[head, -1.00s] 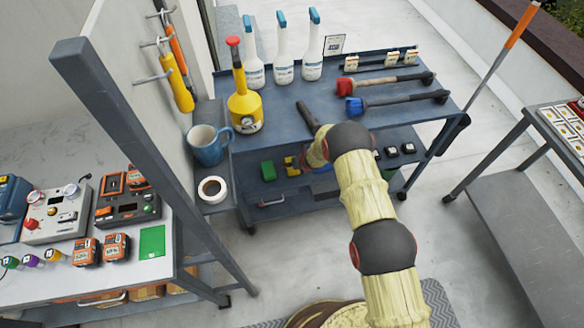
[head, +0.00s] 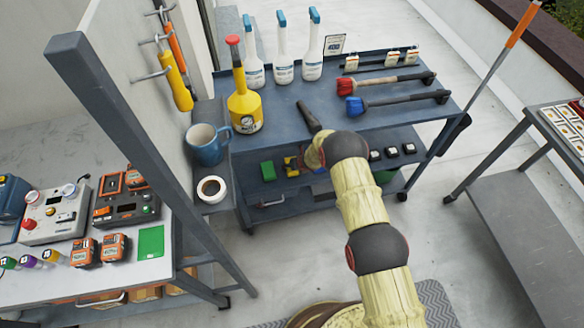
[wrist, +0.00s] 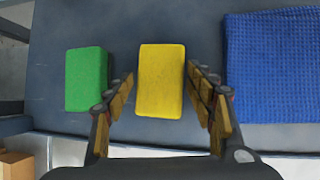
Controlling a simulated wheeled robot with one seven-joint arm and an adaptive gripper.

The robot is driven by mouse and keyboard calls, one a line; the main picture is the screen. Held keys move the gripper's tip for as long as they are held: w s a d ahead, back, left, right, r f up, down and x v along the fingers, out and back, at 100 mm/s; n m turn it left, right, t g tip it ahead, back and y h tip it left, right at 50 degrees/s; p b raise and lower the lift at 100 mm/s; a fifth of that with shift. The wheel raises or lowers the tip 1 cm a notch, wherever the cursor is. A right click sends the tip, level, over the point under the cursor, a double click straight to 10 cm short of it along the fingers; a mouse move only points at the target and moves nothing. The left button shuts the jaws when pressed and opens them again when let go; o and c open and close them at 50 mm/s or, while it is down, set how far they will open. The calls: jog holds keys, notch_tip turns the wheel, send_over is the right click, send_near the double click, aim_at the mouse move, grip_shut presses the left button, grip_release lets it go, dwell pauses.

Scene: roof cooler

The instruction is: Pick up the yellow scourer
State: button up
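The yellow scourer (wrist: 160,80) lies flat on the dark lower shelf of the cart, centred in the wrist view. My gripper (wrist: 160,97) is open, with one finger on each side of the scourer's near part and small gaps on both sides. In the head view the yellow scourer (head: 291,167) shows as a small patch on the lower shelf, partly hidden by my gripper and arm. Whether the fingers are at the scourer's height or above it I cannot tell.
A green scourer (wrist: 87,79) lies close to the left finger. A blue cloth (wrist: 272,66) lies to the right. The cart's upper shelf (head: 290,115) overhangs the lower one, bearing spray bottles (head: 284,55) and brushes (head: 385,80). A mug (head: 205,148) stands left.

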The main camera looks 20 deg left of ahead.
jog(key=c, duration=0.6)
jog(key=shift+c, duration=0.5)
jog(key=shift+r, duration=0.2)
